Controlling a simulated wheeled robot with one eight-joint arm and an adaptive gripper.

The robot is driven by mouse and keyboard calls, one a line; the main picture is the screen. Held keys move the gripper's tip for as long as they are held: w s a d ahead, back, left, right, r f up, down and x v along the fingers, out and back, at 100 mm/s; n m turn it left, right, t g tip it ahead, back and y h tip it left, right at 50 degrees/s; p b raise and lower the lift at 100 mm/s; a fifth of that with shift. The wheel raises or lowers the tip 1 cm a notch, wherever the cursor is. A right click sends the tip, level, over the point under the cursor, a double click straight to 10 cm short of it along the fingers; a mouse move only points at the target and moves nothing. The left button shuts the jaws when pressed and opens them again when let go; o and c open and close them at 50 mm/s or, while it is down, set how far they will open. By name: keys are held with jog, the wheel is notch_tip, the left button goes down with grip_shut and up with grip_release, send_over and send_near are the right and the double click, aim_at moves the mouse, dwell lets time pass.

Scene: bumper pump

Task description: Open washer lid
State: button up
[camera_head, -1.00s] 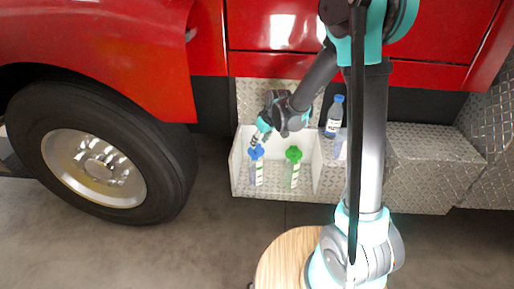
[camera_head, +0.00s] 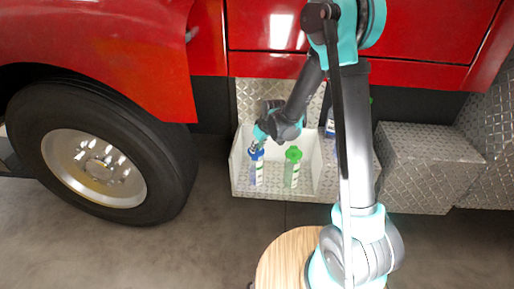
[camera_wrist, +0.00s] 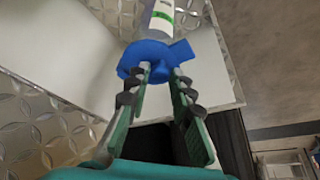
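A bottle with a blue cap (camera_head: 256,154) stands in a white open-fronted box (camera_head: 240,182). The blue lid (camera_wrist: 150,55) has a wing-like side part and fills the upper middle of the wrist view. Its pale bottle with a green-marked label (camera_wrist: 162,18) shows beyond it. My gripper (camera_head: 256,148) is just above the blue cap in the head view. In the wrist view my gripper (camera_wrist: 160,72) has its two fingers apart, with the tips overlapping the near part of the lid. I cannot tell whether they touch it.
A green-capped bottle (camera_head: 293,168) stands to the right in the same box. Diamond-plate steps (camera_head: 425,155) lie further right. A red truck body (camera_head: 120,50) is above, and a large wheel (camera_head: 100,160) is left.

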grip_shut()
jog(key=shift+w+r+m+g, duration=0.15)
jog(key=shift+w+r+g, duration=0.45)
jog(key=shift+g, duration=0.5)
jog(key=shift+w+r+m+g, duration=0.15)
jog(key=shift+w+r+g, duration=0.4)
jog(key=shift+g, duration=0.55)
jog(key=o, duration=0.6)
grip_release()
jog(key=shift+r, duration=0.15)
jog(key=v, duration=1.1)
jog(key=shift+d+r, duration=0.3)
jog(key=shift+r, duration=0.05)
